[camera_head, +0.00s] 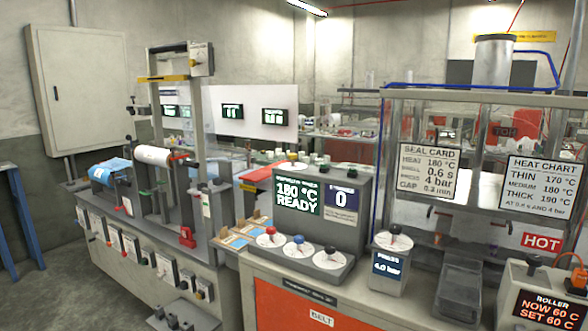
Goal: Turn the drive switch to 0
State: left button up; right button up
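No label reading "drive" is legible, so I cannot tell which control is the drive switch. The unwinding machine at left has a row of small switch plates along its front, among them a grey box with a dark lever (165,268) and a smaller one (203,289). The grey control console (322,222) shows "180 °C READY" and "0", with red, blue and black knobs on white dials. Neither of my grippers is in view.
A pressure box (390,262) reading "4.0 bar" stands right of the console. A clear-walled press with cards (428,170) and a "HOT" sign (541,242) fills the right. A roller box (543,306) is at lower right. Bare floor (50,300) shows at lower left, beside a blue frame.

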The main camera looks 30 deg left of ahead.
aim_at(292, 157)
jog(key=i+j, duration=0.15)
jog(key=j, duration=0.2)
jog(key=i+j, duration=0.15)
jog(key=j, duration=0.25)
jog(key=i+j, duration=0.15)
jog(key=j, duration=0.2)
jog(key=i+j, duration=0.15)
jog(key=j, duration=0.25)
jog(key=i+j, duration=0.1)
jog(key=j, duration=0.25)
